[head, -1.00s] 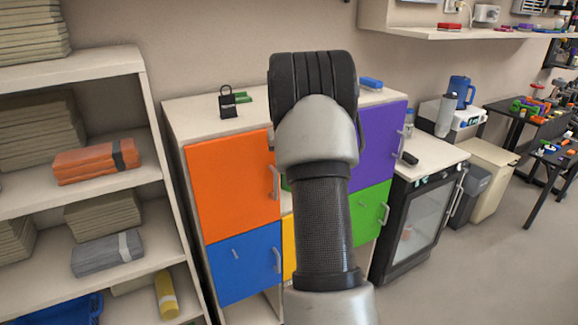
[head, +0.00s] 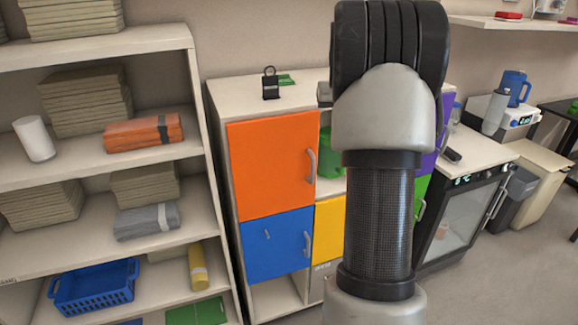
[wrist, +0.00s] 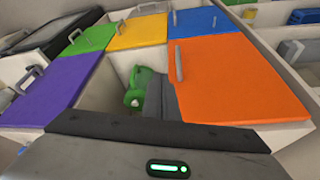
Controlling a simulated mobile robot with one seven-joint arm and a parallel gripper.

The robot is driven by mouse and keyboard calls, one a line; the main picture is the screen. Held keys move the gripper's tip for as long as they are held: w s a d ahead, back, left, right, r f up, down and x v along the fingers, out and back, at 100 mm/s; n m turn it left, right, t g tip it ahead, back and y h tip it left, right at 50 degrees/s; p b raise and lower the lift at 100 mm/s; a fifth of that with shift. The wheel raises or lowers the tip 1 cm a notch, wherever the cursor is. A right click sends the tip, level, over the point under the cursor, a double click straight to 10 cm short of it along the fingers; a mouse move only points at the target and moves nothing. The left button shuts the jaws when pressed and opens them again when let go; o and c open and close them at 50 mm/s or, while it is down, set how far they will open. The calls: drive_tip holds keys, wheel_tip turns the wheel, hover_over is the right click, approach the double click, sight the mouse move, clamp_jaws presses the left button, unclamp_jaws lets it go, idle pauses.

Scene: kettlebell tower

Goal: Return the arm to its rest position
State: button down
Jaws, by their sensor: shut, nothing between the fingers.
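My arm stands raised in the middle right of the head view, in front of the cabinet (head: 222,165), and hides part of it. My gripper (wrist: 162,95) shows in the wrist view as a dark grey shape above the hand's edge; it is shut and empty. The orange door (head: 272,165), blue door (head: 262,247) and yellow door (head: 329,228) are closed.
A shelf unit (head: 205,150) with folded cloths stands close on the left. A small black kettlebell-shaped weight (head: 271,88) stands on the cabinet top. A glass-door fridge (head: 455,225) is to the right. Open floor (head: 500,285) lies at lower right.

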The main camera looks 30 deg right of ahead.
idle(0.6)
drive_tip(key=s+a+r+n, duration=0.1)
drive_tip(key=s+a+r, duration=0.2)
drive_tip(key=a, duration=0.4)
drive_tip(key=s+a+r+n+t+y, duration=0.1)
drive_tip(key=s+a+r, duration=0.15)
drive_tip(key=a, duration=0.55)
drive_tip(key=s+a+r, duration=0.3)
drive_tip(key=a+r, duration=0.1)
drive_tip(key=a, duration=0.3)
drive_tip(key=s+a+f+n, duration=0.1)
drive_tip(key=s+a+f, duration=0.1)
drive_tip(key=s+a, duration=0.4)
drive_tip(key=s+a+f+n+p, duration=0.1)
drive_tip(key=s+a+f, duration=0.2)
drive_tip(key=s, duration=0.9)
drive_tip(key=a, duration=0.3)
drive_tip(key=shift+s+a+f+n+t+y, duration=0.25)
drive_tip(key=shift+s+n+t+y, duration=0.05)
drive_tip(key=shift+n+y, duration=0.1)
